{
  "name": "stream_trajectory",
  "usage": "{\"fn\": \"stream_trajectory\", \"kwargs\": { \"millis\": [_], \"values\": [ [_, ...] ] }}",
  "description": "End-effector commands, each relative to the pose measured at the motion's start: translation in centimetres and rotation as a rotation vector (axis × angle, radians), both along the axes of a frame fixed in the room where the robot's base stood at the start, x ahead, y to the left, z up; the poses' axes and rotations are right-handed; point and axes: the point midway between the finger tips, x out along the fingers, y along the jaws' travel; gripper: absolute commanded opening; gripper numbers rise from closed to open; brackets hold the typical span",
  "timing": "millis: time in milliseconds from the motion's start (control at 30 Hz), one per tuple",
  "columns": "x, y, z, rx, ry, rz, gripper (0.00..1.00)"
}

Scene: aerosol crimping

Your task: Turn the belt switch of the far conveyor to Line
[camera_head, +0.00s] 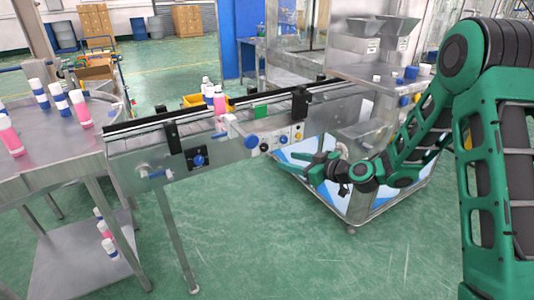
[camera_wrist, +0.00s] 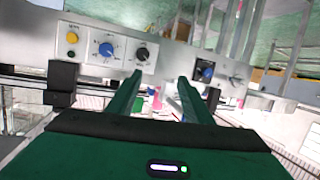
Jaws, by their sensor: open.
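The conveyor (camera_head: 230,130) runs across the head view, with controls on its side. A white panel there carries a blue knob (camera_head: 252,140) and a black knob (camera_head: 264,147); in the wrist view the blue knob (camera_wrist: 106,49) and black knob (camera_wrist: 142,54) sit side by side. Another blue knob on a black plate (camera_head: 198,160) is farther left, and also shows in the wrist view (camera_wrist: 207,72). Labels are too small to read, so I cannot tell which is the belt switch. My gripper (camera_head: 285,161) is open, empty and apart from the panel; its fingers (camera_wrist: 160,80) spread in the wrist view.
A round steel table (camera_head: 50,150) with pink and white bottles stands at the left. Two bottles (camera_head: 219,98) are on the conveyor. A machine with hoppers (camera_head: 380,65) stands behind my arm. Green floor in front of the conveyor is clear.

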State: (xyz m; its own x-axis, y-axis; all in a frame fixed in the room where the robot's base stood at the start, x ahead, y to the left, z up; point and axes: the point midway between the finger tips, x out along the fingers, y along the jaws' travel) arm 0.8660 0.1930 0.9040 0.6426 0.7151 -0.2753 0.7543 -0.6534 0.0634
Motion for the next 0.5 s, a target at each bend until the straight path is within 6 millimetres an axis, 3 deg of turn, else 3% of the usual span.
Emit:
{"fn": "stream_trajectory", "kwargs": {
  "millis": [100, 200, 500],
  "values": [
    [1.6, 2.2, -1.3, 0.095, -0.065, -0.042, 0.46],
    [2.9, 3.0, -2.2, 0.159, -0.107, -0.1, 0.46],
    [4.8, 3.0, -4.8, 0.246, -0.146, -0.242, 0.46]
  ]
}}
